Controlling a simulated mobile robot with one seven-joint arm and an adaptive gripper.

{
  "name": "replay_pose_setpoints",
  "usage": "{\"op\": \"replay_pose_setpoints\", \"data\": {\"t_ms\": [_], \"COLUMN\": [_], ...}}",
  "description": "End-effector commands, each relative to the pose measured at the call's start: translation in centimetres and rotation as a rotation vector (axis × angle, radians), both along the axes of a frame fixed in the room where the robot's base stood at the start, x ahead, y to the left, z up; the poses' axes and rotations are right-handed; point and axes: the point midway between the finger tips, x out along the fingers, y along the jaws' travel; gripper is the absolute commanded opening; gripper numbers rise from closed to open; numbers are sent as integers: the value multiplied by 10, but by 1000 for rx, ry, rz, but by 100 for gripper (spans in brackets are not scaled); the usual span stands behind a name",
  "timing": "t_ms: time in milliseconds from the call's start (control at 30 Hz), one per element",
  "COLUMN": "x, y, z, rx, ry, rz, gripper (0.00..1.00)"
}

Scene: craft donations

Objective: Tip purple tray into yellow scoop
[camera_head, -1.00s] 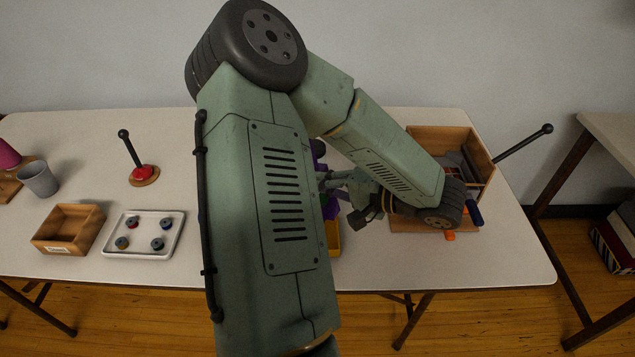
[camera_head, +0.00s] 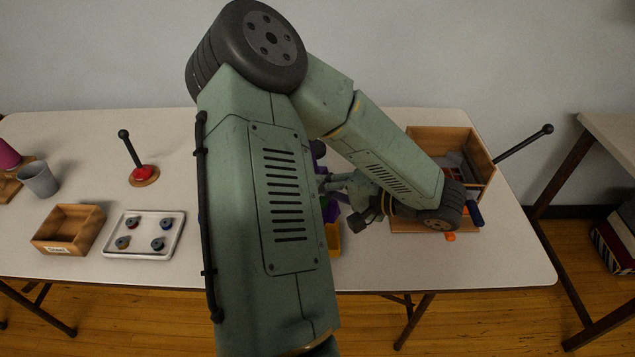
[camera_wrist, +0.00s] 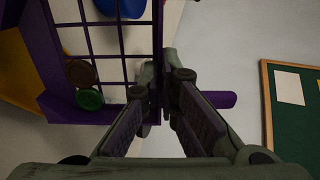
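The purple tray (camera_wrist: 62,55) is a grid-like frame, seen tilted in the wrist view. A brown disc (camera_wrist: 81,73) and a green disc (camera_wrist: 89,99) lie against its lower left corner. My gripper (camera_wrist: 165,98) is shut on the tray's side, with a purple tab showing beyond the right finger. The yellow scoop (camera_wrist: 18,75) shows partly at the left, beside and beyond the tray. In the head view, my arm hides most of the tray (camera_head: 332,212) and of the scoop (camera_head: 333,238). My gripper (camera_head: 328,184) shows there only in part.
A wooden box (camera_head: 440,135) with a black lever stands to the right. A white tray (camera_head: 145,247) with several discs, an open wooden box (camera_head: 70,218), a red-based lever (camera_head: 143,174) and a grey cup (camera_head: 38,180) stand to the left.

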Motion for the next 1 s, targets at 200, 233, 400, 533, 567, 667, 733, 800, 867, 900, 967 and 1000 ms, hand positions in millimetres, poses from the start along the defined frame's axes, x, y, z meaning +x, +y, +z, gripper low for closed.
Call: {"op": "replay_pose_setpoints", "data": {"t_ms": [200, 233, 400, 533, 567, 667, 733, 800, 867, 900, 967, 1000], "x": [0, 0, -1, -1, -1, 0, 0, 0, 0, 0, 0, -1], "y": [0, 0, 0, 0, 0, 0, 0, 0, 0, 0, 0, 0], "z": [-22, -21, -22, -6, -2, -2, -11, -21, -23, -21, -21, -21], "rx": [0, -1, 0, -1, -2, 0, 1, 1, -1, 0, -1, -1], "ry": [-2, -2, 2, 1, 1, 0, -2, -3, -3, -2, 0, 1], "rz": [1, 1, 2, 2, 1, 0, -1, 0, 0, 1, 1, 2], "gripper": [0, 0, 0, 0, 0, 0, 0, 0, 0, 0, 0, 0]}}
